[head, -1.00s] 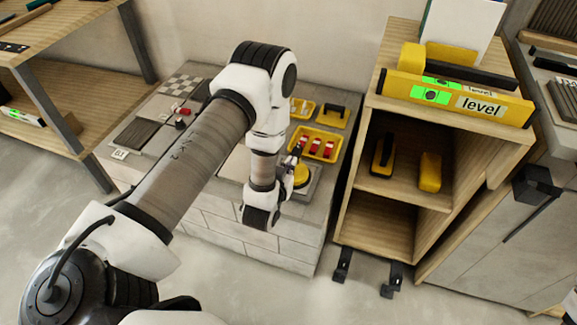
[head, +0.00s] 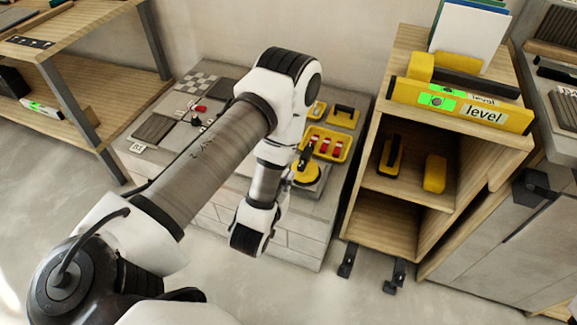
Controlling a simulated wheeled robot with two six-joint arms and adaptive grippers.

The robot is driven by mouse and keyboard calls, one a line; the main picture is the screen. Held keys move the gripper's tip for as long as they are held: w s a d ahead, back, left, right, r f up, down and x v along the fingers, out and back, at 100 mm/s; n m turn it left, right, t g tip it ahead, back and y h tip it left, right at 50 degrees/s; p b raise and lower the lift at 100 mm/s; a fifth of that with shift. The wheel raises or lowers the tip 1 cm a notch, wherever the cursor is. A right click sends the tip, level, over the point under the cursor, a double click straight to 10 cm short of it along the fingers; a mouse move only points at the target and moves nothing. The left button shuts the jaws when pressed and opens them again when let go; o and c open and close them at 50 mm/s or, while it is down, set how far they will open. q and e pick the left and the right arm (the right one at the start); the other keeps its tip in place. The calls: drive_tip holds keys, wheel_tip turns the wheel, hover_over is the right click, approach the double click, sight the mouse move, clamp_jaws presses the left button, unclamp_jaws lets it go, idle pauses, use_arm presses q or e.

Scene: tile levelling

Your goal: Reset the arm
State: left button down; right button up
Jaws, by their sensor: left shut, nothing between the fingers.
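My left arm reaches in from the lower left, bends high and drops toward the grey block bench (head: 278,244). My left gripper (head: 303,158) is small and partly hidden behind my wrist. It is shut and empty, close to a round yellow tool (head: 307,172) on a grey tile. I cannot tell whether they touch. My right gripper is not in view.
A yellow tray (head: 343,152) with red-and-white pieces lies behind the gripper. A wooden cabinet (head: 390,232) carrying a yellow level (head: 462,106) stands right. A wooden shelf (head: 100,103) stands left. Floor in front is clear.

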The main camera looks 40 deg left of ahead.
use_arm(q)
drive_tip(key=s+d+f+m+g+h, duration=0.1)
drive_tip(key=s+d+f+g+h, duration=0.15)
drive_tip(key=s+f+g, duration=0.65)
drive_tip(key=s+d+f+m+g+h, duration=0.1)
drive_tip(key=s+d+f+g, duration=0.4)
drive_tip(key=s, duration=0.7)
wheel_tip(320, 180, up, 15)
drive_tip(key=a+p, duration=0.2)
drive_tip(key=p, duration=1.2)
drive_tip(key=shift+s+g, duration=0.35)
drive_tip(key=shift+g, duration=0.05)
drive_tip(key=shift+r, duration=0.1)
